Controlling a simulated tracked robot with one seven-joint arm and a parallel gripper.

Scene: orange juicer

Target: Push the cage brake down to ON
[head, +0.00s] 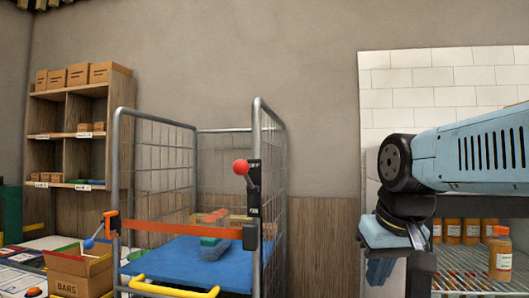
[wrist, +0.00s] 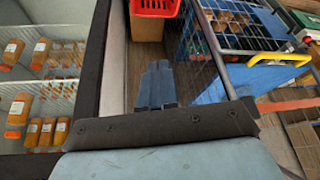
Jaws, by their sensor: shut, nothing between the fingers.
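The roll cage (head: 190,128) stands left of centre in the head view, a grey wire frame with a blue shelf. A lever with a red ball knob (head: 241,167) sits on its front right post, the knob up and tilted left beside a dark bracket (head: 254,200). I take this to be the brake; its markings are too small to read. My gripper (head: 380,272) hangs pointing down, right of the cage and well apart from it. In the wrist view my gripper (wrist: 157,72) is shut and empty, with the cage (wrist: 215,45) to its right. The red knob is not clear there.
An orange strap (head: 180,229) crosses the cage front, with a blue-knobbed lever (head: 89,243) at its left end. A yellow handle (head: 175,288) is low in front. Shelves with juice bottles (head: 501,255) stand right. A red basket (wrist: 154,6) is ahead in the wrist view.

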